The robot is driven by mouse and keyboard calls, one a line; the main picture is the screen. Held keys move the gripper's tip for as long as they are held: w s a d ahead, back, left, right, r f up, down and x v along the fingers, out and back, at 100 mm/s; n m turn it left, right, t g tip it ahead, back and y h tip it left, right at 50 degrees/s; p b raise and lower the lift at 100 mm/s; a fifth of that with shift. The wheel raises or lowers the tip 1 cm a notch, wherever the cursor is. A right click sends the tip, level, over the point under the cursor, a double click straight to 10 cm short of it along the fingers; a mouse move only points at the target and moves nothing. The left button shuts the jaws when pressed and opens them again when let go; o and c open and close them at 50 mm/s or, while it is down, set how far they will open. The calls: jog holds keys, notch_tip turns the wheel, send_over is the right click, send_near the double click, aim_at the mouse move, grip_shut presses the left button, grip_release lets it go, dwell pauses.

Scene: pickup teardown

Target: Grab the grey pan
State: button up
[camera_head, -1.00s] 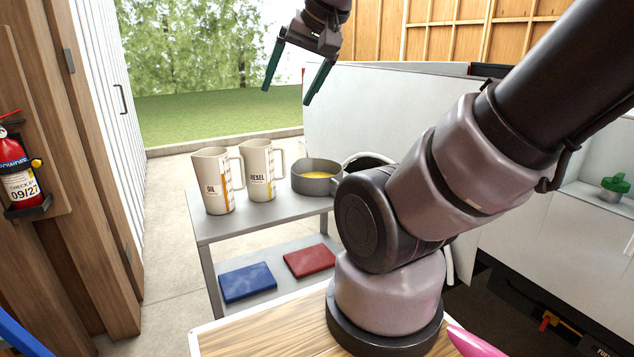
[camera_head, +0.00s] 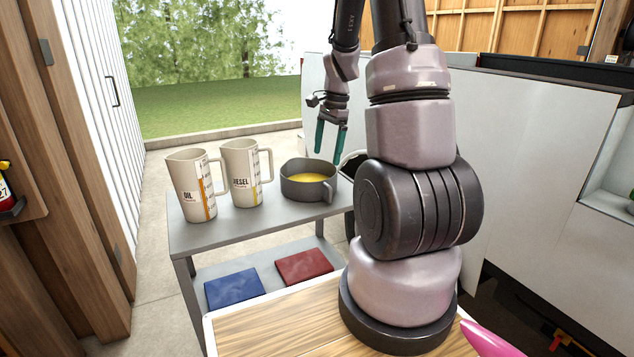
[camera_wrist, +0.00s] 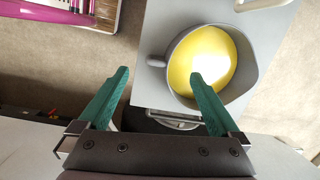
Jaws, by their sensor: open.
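The grey pan (camera_head: 309,187) holds yellow liquid and stands upright on the right part of the grey cart's top (camera_head: 262,215). Its short handle shows on its near right side. My gripper (camera_head: 330,148) is open and empty, fingers pointing down, above and just behind the pan's right side. In the wrist view the pan (camera_wrist: 245,85) lies ahead of the gripper (camera_wrist: 158,80). Its handle is at its left, ahead of the gap between the green fingers.
An oil jug (camera_head: 193,185) and a diesel jug (camera_head: 242,172) stand left of the pan. A blue book-like item (camera_head: 234,288) and a red one (camera_head: 303,265) lie on the lower shelf. A white vehicle panel (camera_head: 500,150) stands to the right.

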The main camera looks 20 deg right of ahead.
notch_tip(320, 180, down, 3)
jog(key=d, duration=0.2)
jog(key=m, duration=0.1)
send_over(326, 191)
jog(key=s, duration=0.2)
notch_tip(326, 191, down, 5)
jog(key=shift+g, duration=0.3)
jog(key=shift+a+f, duration=0.2)
jog(key=shift+f, duration=1.25)
jog(key=shift+a+f, duration=0.2)
jog(key=shift+f, duration=1.2)
jog(key=shift+c, duration=0.3)
grip_shut()
